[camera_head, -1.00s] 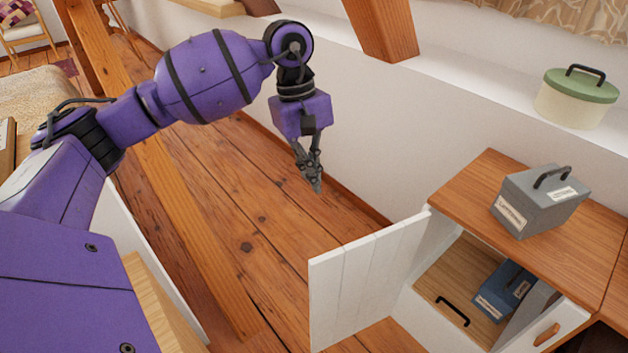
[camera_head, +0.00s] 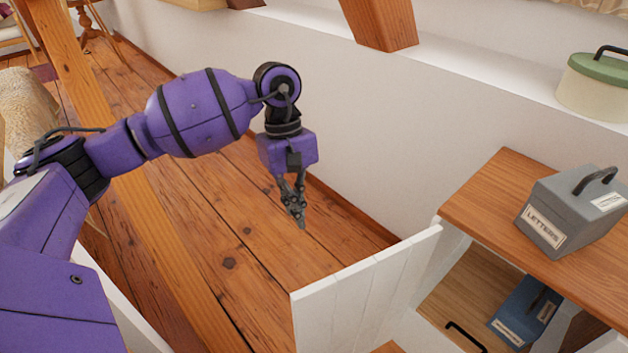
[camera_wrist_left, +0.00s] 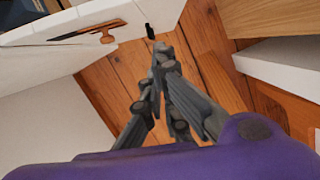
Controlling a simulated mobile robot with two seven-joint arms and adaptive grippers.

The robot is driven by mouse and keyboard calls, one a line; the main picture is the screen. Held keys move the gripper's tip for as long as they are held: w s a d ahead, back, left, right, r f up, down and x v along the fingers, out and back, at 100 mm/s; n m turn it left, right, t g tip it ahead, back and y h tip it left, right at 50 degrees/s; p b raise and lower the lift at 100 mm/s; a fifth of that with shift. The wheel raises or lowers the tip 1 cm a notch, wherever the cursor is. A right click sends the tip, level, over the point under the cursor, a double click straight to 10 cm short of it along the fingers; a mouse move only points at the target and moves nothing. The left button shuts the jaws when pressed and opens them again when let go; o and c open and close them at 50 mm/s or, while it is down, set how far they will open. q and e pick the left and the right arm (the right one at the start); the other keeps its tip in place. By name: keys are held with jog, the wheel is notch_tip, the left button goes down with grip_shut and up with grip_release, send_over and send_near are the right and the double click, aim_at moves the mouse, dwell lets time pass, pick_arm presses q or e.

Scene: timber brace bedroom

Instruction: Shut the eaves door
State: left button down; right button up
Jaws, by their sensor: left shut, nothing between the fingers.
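The eaves door (camera_head: 365,292), a white planked panel, stands open at the low cupboard. It swings out leftward from the cupboard's left side, and its lower part runs out of the head view. My left gripper (camera_head: 302,225) is shut and empty. In the head view it points down, just above and beyond the door's free top corner, with floor behind it. A gap shows between them in the picture; I cannot tell the depth. In the left wrist view the closed fingertips (camera_wrist_left: 160,55) lie over floorboards, below a white panel's edge. My right gripper is out of view.
The cupboard top (camera_head: 490,195) carries a grey letters box (camera_head: 570,210). A blue box (camera_head: 525,308) and a black handle (camera_head: 466,336) show in the opening. A green-lidded tin (camera_head: 595,88) stands on the ledge. Bare floor (camera_head: 235,265) lies left of the door.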

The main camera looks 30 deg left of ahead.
pick_arm(q)
jog(key=s+d+f, duration=0.3)
jog(key=d+f, duration=0.2)
jog(key=f, duration=0.4)
jog(key=shift+s+d+p, duration=0.2)
jog(key=shift+s+p, duration=0.15)
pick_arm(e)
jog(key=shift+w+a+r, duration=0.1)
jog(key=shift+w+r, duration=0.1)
pick_arm(q)
jog(key=shift+f, duration=0.1)
